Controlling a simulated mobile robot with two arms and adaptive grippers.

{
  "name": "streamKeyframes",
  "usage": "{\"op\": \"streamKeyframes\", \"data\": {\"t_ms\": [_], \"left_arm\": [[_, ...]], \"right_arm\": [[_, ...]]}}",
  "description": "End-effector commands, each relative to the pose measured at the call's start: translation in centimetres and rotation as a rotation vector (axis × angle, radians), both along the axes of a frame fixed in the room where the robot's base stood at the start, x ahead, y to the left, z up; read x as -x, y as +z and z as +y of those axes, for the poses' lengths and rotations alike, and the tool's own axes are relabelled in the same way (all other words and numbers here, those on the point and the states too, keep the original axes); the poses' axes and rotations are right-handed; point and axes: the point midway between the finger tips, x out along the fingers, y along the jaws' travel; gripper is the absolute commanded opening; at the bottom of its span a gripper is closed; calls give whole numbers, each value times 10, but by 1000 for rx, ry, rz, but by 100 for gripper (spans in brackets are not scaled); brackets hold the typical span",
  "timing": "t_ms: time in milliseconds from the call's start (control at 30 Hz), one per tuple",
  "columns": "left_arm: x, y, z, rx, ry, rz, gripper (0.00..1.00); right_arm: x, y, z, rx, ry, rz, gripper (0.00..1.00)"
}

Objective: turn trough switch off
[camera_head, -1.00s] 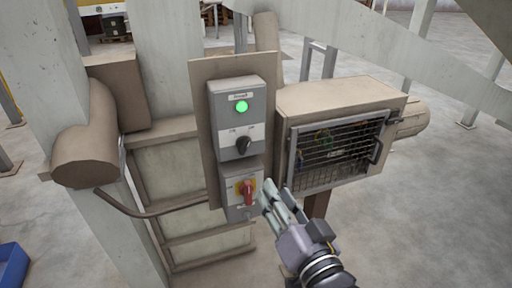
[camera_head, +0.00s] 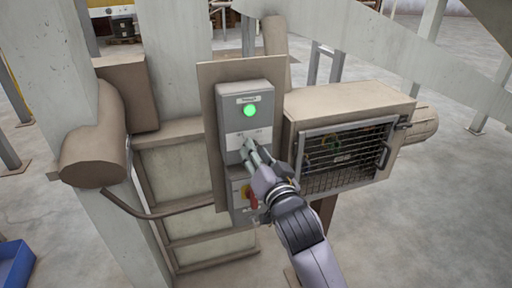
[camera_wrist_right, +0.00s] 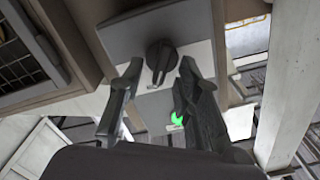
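The grey control box (camera_head: 230,108) is fixed to a brown panel, with a lit green lamp (camera_head: 250,110) near its top. Below the lamp is a white label strip, its lettering too small to read. The black rotary switch (camera_wrist_right: 160,54) shows in the right wrist view, with the lamp also lit there (camera_wrist_right: 177,119). My right gripper (camera_head: 249,147) is in front of the strip and hides the switch in the head view. In the right wrist view my open fingertips (camera_wrist_right: 161,66) lie on either side of the knob, with gaps visible. Contact is not seen. My left gripper is out of view.
A brown cabinet with a wire-mesh front (camera_head: 345,160) stands close on the right. A bent brown pipe (camera_head: 150,213) runs at the lower left.

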Motion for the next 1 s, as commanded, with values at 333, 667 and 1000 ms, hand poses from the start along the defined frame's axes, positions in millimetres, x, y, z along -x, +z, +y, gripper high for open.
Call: {"op": "streamKeyframes", "data": {"t_ms": [333, 667, 1000], "left_arm": [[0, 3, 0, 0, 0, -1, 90], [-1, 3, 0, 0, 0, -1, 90], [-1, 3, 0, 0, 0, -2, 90]], "right_arm": [[-10, 0, 3, -1, 0, -1, 31], [-9, 0, 3, -1, 0, -1, 15], [-9, 0, 3, 0, 0, 0, 0]]}}
